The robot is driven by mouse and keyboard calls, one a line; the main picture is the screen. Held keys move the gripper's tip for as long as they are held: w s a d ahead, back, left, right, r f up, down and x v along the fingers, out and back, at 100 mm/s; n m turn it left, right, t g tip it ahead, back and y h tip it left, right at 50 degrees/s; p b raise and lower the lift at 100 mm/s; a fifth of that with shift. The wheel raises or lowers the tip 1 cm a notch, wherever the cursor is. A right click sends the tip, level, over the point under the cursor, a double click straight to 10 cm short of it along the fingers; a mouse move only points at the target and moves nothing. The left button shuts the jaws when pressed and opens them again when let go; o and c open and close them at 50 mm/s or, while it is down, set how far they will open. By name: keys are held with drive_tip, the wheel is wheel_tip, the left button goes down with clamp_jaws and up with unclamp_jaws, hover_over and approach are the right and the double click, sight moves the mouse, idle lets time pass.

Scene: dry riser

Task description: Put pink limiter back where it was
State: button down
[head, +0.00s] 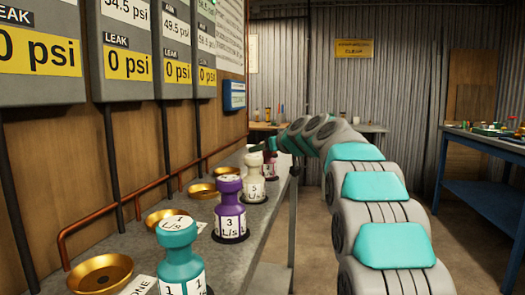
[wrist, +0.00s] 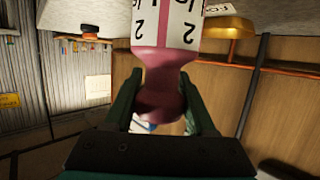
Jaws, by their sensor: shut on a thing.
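The pink limiter (wrist: 164,70), with a white label marked 2, is between the two dark green fingers of my gripper (wrist: 160,78) in the wrist view. The fingers are shut on its narrow neck, below the label in that picture. In the head view the pink limiter (head: 271,166) shows partly behind the white limiter, at the far end of the grey shelf. My gripper (head: 268,146) is at its top there, mostly hidden. I cannot tell whether its base touches the shelf.
A white limiter (head: 252,180), a purple limiter (head: 230,212) and a teal limiter (head: 180,258) stand along the shelf (head: 262,222). Brass dishes (head: 102,275) line the wall side below gauge panels (head: 128,52). A blue workbench (head: 488,148) stands at right.

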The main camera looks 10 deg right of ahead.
drive_tip(key=shift+f, duration=0.15)
drive_tip(key=shift+c, duration=1.1)
unclamp_jaws()
drive_tip(key=shift+s+r, duration=0.1)
drive_tip(key=shift+r, duration=0.15)
drive_tip(key=b+v, duration=0.1)
drive_tip(key=v, duration=1)
drive_tip(key=shift+s+d+b, duration=0.25)
drive_tip(key=shift+s+b, duration=0.05)
drive_tip(key=shift+b, duration=0.05)
drive_tip(key=shift+r, duration=0.1)
